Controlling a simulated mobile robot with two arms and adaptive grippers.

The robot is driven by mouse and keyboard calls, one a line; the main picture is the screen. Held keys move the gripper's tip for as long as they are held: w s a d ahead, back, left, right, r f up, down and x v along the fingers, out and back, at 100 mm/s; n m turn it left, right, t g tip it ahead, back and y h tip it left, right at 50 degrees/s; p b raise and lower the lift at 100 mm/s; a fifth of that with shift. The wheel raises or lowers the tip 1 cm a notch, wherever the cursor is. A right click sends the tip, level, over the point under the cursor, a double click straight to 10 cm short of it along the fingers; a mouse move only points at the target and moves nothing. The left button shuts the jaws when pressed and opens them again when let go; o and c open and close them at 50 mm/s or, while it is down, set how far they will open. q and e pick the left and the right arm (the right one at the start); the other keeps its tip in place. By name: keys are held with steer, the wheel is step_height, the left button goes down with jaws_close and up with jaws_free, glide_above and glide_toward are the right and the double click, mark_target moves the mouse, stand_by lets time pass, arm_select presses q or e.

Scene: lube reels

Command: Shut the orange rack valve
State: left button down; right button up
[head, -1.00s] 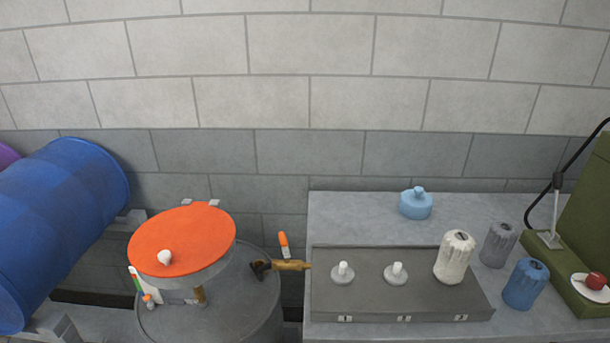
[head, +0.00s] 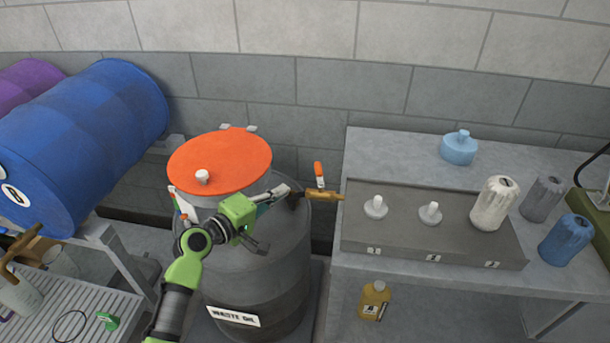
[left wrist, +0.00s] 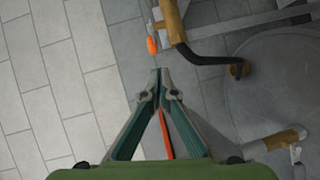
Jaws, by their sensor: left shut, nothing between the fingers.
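A small orange-and-white piece (head: 319,170) stands upright beside a brass fitting (head: 325,195) behind the waste oil drum (head: 265,270). I cannot tell for certain that it is the orange rack valve. My left gripper (head: 286,189) reaches over the drum, its tips left of the fitting. In the left wrist view my left gripper (left wrist: 160,73) is shut and empty. A small orange piece (left wrist: 152,45) shows just beyond its tips, beside a brass fitting (left wrist: 173,20) with a black bent pipe (left wrist: 210,58). A gap shows between tips and orange piece. My right gripper is not in view.
A round orange lid (head: 220,160) with a white knob sits above the drum. A grey bench (head: 400,150) at right holds a panel (head: 375,240) and several filters. A blue drum (head: 85,130) lies on a rack at left. A yellow bottle (head: 374,300) is under the bench.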

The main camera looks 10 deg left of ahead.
mark_target(319, 175)
arm_select(q)
steer(key=r+p+x, duration=0.1)
steer(key=x, duration=0.9)
steer(key=shift+r, duration=0.2)
steer(key=shift+d, duration=0.1)
steer(key=w+m+h+b, duration=0.1)
steer(key=b, duration=0.3)
steer(key=shift+w+d+g+h, duration=0.15)
steer(key=shift+d+g+h, duration=0.15)
steer(key=shift+d, duration=0.1)
